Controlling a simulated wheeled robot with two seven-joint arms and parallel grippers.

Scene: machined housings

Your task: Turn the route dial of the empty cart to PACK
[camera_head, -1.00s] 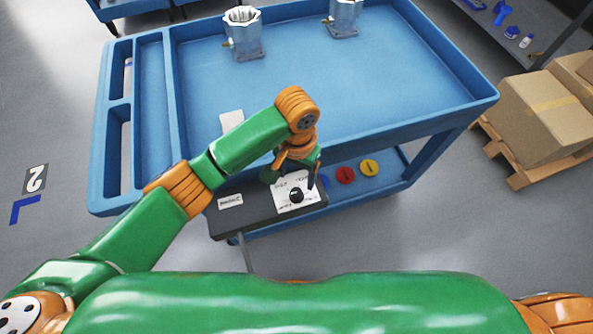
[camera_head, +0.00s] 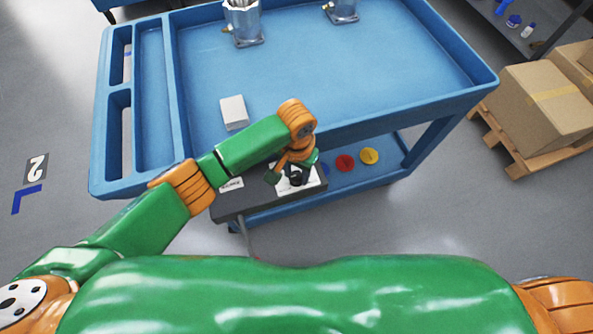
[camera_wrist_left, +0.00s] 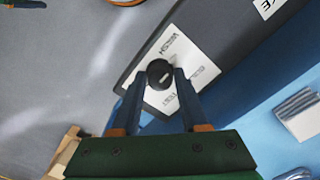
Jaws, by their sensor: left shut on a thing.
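The route dial is a small black knob (camera_wrist_left: 160,71) on a white label plate (camera_wrist_left: 202,70) in the left wrist view. The plate sits on a dark grey panel (camera_head: 228,205) at the near side of a blue cart (camera_head: 290,75). My left gripper (camera_head: 294,181) reaches down to the plate. In the left wrist view its two fingers (camera_wrist_left: 160,80) are on either side of the knob, shut on it. The plate's printed words are too small to read surely, and the knob's pointing direction is unclear. My right gripper is out of view.
Two metal housings (camera_head: 243,24) (camera_head: 342,10) stand on the cart's top, so it is not bare. A white block (camera_head: 234,112) lies there too. Red (camera_head: 345,163) and yellow (camera_head: 369,156) discs are on the lower shelf. Cardboard boxes (camera_head: 541,108) on a pallet stand right.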

